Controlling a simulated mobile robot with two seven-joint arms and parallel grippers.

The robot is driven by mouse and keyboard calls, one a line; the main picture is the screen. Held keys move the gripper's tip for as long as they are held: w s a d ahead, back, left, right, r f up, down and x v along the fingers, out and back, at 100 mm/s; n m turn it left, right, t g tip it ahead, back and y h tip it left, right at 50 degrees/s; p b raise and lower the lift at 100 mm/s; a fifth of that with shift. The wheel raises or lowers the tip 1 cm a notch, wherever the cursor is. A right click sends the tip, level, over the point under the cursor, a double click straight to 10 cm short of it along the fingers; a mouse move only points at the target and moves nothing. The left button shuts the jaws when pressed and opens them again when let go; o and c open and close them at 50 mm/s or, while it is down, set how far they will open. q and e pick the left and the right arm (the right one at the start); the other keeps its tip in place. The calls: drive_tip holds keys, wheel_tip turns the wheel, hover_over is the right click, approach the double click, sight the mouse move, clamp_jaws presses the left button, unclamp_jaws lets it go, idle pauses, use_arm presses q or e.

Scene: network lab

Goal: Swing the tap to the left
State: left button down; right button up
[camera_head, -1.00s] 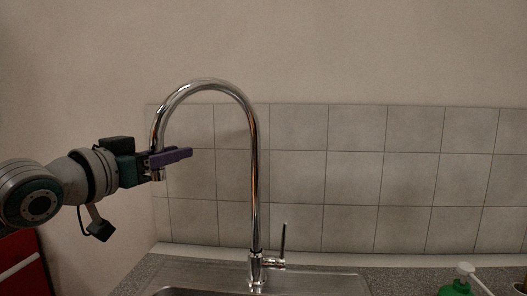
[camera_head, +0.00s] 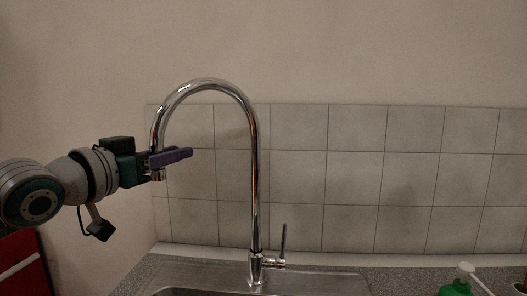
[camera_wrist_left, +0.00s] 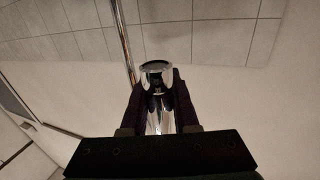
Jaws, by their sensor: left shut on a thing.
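The chrome tap (camera_head: 254,190) rises from the sink deck and curves over to the left in the head view. Its spout end points down at the left. My left gripper (camera_head: 172,157), with purple fingers, is shut on the spout near its end. In the left wrist view the spout (camera_wrist_left: 158,110) sits between the two fingers (camera_wrist_left: 158,100), with its round mouth showing at the tips. The tap's lever (camera_head: 283,242) stands upright at the right of its base. My right gripper is not in view.
A steel sink (camera_head: 310,283) lies below the tap in a speckled grey counter (camera_head: 400,280). A green bottle with a white pump (camera_head: 457,286) stands at the lower right. A tiled wall (camera_head: 355,180) is behind. A red cabinet (camera_head: 22,268) is at the lower left.

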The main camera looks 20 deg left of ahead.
use_arm(q)
drive_tip(key=c, duration=0.7)
unclamp_jaws()
drive_tip(key=shift+s, duration=0.1)
drive_tip(key=s, duration=0.9)
drive_tip(key=shift+s+a+b, duration=0.1)
drive_tip(key=shift+s+b, duration=0.25)
drive_tip(key=shift+b, duration=0.05)
